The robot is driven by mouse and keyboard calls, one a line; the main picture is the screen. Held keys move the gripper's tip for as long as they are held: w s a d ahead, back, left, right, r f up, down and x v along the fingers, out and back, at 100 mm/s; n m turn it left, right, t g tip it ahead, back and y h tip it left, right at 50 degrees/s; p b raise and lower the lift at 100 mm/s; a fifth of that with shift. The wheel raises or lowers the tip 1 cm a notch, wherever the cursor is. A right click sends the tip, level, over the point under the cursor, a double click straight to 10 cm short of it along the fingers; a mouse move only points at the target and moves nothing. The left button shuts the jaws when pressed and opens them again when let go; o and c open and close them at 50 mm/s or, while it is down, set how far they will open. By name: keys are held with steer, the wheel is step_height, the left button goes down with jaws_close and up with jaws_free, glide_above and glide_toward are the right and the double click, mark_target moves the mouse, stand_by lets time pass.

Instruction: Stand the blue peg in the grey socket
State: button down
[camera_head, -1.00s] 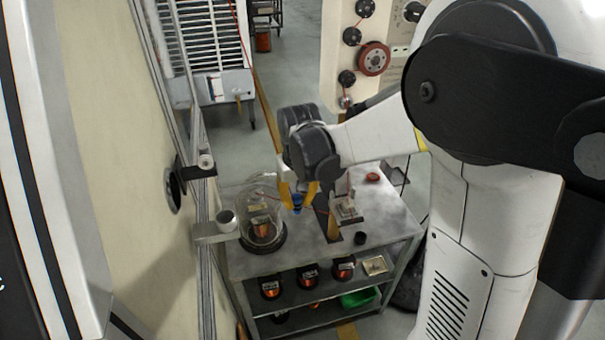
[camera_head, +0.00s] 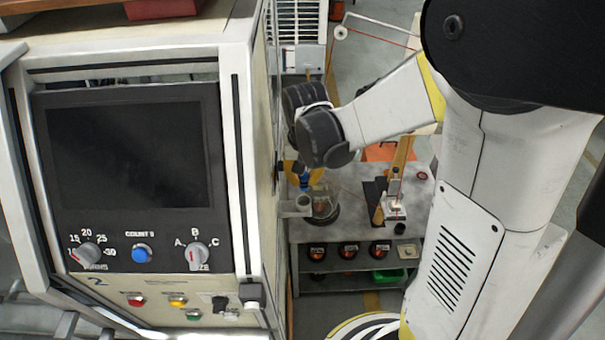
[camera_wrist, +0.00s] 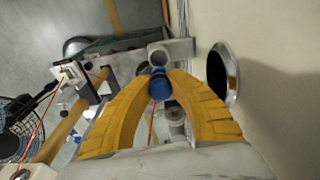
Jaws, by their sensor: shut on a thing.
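The blue peg (camera_wrist: 159,88) is held between the two yellow fingertips of my gripper (camera_wrist: 159,80) in the wrist view. In the head view the peg (camera_head: 304,182) hangs upright below the fingers. The grey socket (camera_wrist: 158,57) is a round, open-topped cup on a bracket at the machine's side. It also shows in the head view (camera_head: 303,203), just below the peg. In the wrist view the peg's end is just short of the socket's rim in the picture and overlaps its near edge. I cannot tell the gap between them.
The bracket (camera_wrist: 183,47) sticks out from the cream machine wall (camera_wrist: 285,70), close beside my gripper. A round opening (camera_wrist: 222,76) is in that wall. A metal cart (camera_head: 350,228) stands below, with a glass dome (camera_head: 323,207) near the socket.

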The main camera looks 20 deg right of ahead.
mark_target(304, 191)
steer(key=shift+f+b, duration=1.35)
steer(key=shift+f, duration=0.6)
steer(key=shift+f+b, duration=0.25)
steer(key=shift+b, duration=0.15)
steer(key=shift+f+b, duration=0.3)
steer(key=shift+b, duration=0.05)
steer(key=shift+f, duration=0.15)
stand_by(0.3)
steer(key=shift+f+b, duration=0.4)
steer(key=shift+b, duration=0.1)
steer(key=shift+f+b, duration=0.45)
steer(key=c, duration=1.3)
jaws_free()
